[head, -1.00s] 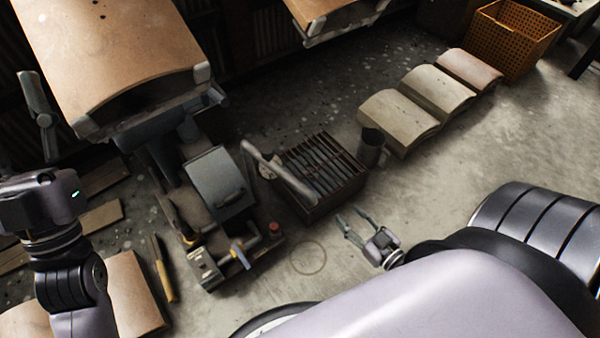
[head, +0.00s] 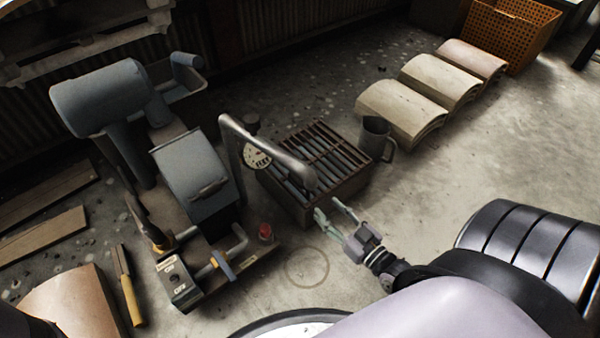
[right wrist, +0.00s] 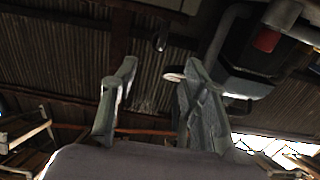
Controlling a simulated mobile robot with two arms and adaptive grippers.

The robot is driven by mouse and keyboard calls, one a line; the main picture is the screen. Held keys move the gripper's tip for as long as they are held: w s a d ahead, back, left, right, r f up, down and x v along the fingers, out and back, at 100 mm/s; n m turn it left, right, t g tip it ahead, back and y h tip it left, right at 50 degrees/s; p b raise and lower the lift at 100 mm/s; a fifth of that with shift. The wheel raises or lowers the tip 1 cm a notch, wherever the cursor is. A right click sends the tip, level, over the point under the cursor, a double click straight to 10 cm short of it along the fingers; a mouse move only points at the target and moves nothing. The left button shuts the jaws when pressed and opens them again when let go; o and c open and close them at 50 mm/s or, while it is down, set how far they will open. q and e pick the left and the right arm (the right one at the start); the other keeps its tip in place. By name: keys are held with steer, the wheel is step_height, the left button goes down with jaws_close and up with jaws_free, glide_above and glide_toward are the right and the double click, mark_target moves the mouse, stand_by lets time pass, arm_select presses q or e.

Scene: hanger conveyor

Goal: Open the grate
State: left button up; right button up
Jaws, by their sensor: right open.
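The grate (head: 325,150) is a dark, rust-brown set of parallel bars on top of a low square box (head: 325,208) on the floor. It lies flat over the box. A bent grey pipe (head: 262,142) with a round gauge (head: 256,158) rises beside it and hides part of its left side. My right gripper (head: 331,213) is open and empty near the front corner of the box; whether it touches the box I cannot tell. Its two spread fingers also show in the right wrist view (right wrist: 155,95), with nothing between them. My left gripper is not in view.
A machine with a grey hood (head: 197,172) and a red knob (head: 265,231) stands to the left. Curved tiles (head: 402,112) and an orange crate (head: 510,35) are farther right.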

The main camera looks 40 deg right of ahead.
mark_target(300, 181)
steer(key=w+b, duration=0.1)
steer(key=w, duration=0.2)
steer(key=w+b, duration=0.2)
steer(key=w, duration=0.2)
steer(key=w+b, duration=0.2)
steer(key=w, duration=0.2)
steer(key=shift+w+a+f, duration=0.15)
steer(key=shift+w+a, duration=0.1)
steer(key=shift+a, duration=0.15)
steer(key=shift+w, duration=0.55)
steer(key=shift+c, duration=0.5)
jaws_close()
